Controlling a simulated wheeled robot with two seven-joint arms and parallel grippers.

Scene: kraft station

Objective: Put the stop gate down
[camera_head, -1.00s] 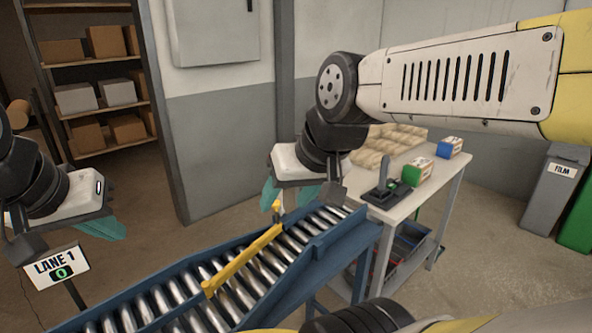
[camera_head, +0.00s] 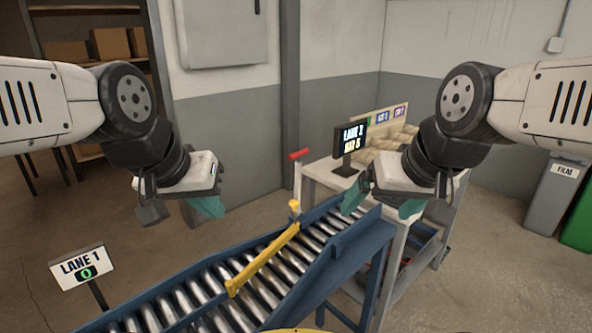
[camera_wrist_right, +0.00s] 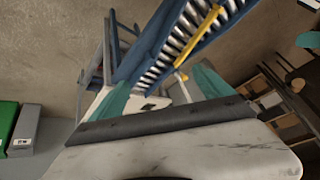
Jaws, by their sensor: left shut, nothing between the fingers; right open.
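The stop gate is a yellow bar (camera_head: 262,262) lying diagonally over the roller conveyor (camera_head: 180,302), with a yellow knob (camera_head: 294,206) at its far end. Whether it touches the rollers cannot be told. It also shows in the right wrist view (camera_wrist_right: 199,36). A red-handled lever (camera_head: 299,155) stands on a pale post behind the gate's far end. My left gripper (camera_head: 206,207) is shut and empty, left of the gate. My right gripper (camera_head: 381,203) is open and empty over the conveyor's far right end, apart from the gate; its open fingers (camera_wrist_right: 158,92) show in the wrist view.
A LANE 1 sign (camera_head: 82,268) stands left of the conveyor. A LANE 2 screen (camera_head: 351,139) stands on the bench (camera_head: 322,171) at the back right, partly behind my right arm. Bins (camera_head: 557,190) stand far right.

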